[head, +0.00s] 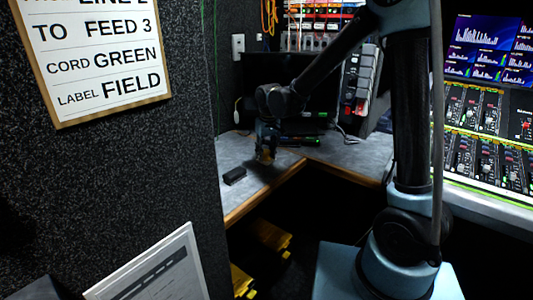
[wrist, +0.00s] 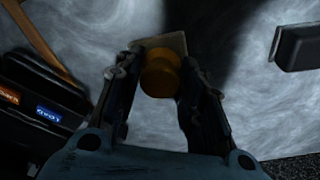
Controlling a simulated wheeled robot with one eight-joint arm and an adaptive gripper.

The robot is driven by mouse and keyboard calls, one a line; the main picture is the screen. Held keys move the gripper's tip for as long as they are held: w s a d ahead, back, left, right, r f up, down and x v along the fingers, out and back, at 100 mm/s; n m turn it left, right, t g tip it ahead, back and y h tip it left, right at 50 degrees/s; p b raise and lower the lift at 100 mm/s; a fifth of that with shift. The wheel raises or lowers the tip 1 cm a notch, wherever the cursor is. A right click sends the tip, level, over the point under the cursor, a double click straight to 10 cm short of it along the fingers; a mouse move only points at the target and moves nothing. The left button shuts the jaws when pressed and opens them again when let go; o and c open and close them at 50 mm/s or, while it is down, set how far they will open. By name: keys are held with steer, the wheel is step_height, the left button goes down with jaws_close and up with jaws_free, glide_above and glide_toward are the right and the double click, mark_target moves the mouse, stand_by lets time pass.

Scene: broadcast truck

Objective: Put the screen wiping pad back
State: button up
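The screen wiping pad shows in the wrist view as a pale square plate with a round yellow-orange knob (wrist: 160,73). My gripper (wrist: 161,76) has one dark finger on each side of the knob. The fingers appear to touch it, so I see the gripper as shut on the pad. In the head view my gripper (head: 266,153) points down over the grey counter (head: 318,152), with a small yellowish part showing at its tips. I cannot tell whether the pad touches the counter. The pad's underside is hidden.
A small black block (head: 234,176) lies on the counter left of my gripper; it also shows in the wrist view (wrist: 300,46). Behind stand a dark monitor (head: 275,85) and a power strip (head: 359,82). A wooden edge (head: 262,194) borders the counter. Yellow cases (head: 271,236) lie below.

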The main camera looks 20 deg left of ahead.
mark_target(267, 153)
stand_by(0.3)
step_height(267, 153, up, 12)
steer(key=s+d, duration=0.1)
stand_by(0.6)
steer(key=shift+s, duration=0.2)
